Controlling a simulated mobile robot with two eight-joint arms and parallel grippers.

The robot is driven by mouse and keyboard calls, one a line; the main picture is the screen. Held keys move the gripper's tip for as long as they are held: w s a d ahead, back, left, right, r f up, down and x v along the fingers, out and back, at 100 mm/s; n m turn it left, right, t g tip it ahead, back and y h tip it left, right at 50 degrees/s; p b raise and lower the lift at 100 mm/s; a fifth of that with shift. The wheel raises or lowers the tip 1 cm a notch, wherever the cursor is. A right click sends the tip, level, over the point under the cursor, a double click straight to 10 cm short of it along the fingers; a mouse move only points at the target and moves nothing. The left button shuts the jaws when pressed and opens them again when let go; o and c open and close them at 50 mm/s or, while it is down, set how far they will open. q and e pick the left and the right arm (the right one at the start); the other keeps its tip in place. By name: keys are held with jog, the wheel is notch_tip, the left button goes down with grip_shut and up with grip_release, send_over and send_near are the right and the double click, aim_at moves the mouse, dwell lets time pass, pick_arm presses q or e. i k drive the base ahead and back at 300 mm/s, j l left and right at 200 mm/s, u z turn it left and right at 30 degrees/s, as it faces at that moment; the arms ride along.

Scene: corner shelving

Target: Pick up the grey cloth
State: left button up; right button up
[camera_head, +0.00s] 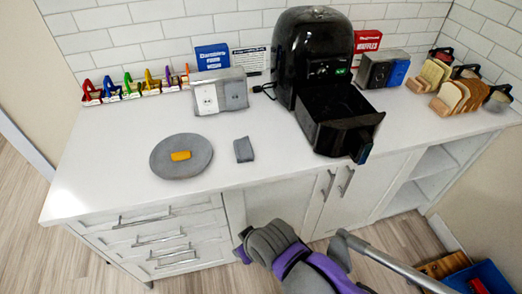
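The grey cloth (244,150) looks like a small dark grey folded piece. It lies flat on the white counter, near its front edge, just right of a round grey plate (168,165). A purple and grey arm of mine comes in from the lower right, and I take it for my right one. Its gripper end (243,246) is in front of the counter and lower in the picture than the cloth, apart from it. Its fingers are too small and turned away to tell whether they are open or shut. My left gripper is not in view.
A grey toaster-like box (219,91) stands behind. Drawers and cabinet doors are below. The counter around the cloth is clear.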

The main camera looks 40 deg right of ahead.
aim_at(244, 152)
jog(key=i+z, duration=0.15)
jog(key=z, duration=1.4)
jog(key=i+j, duration=0.1)
jog(key=i+j+z, duration=0.1)
jog(key=j, duration=0.25)
